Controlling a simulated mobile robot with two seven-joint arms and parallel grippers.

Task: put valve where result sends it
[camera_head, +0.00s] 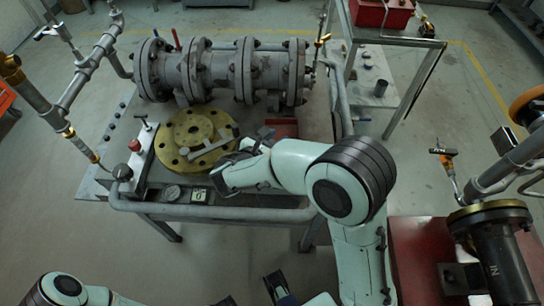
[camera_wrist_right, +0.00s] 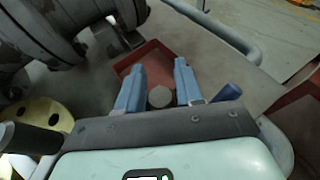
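A grey flanged valve and pipe assembly (camera_head: 225,70) lies across the back of the metal bench. A yellow round flange (camera_head: 190,128) with bolt holes lies in front of it, with a grey bar-shaped part (camera_head: 208,147) on top. My right gripper (camera_head: 258,138) is over the bench, right of the flange, near a small red tray (camera_head: 285,127). In the right wrist view my right gripper (camera_wrist_right: 160,68) has its blue fingers apart, and the red tray (camera_wrist_right: 152,56) shows beyond them. A grey round piece (camera_wrist_right: 160,97) shows between the fingers, apart from both. My left gripper (camera_head: 252,292) is low at the bottom edge, fingers apart.
Pipe stands rise at left and right. A red-topped table (camera_head: 415,235) is at right. A back table holds a red box (camera_head: 380,13).

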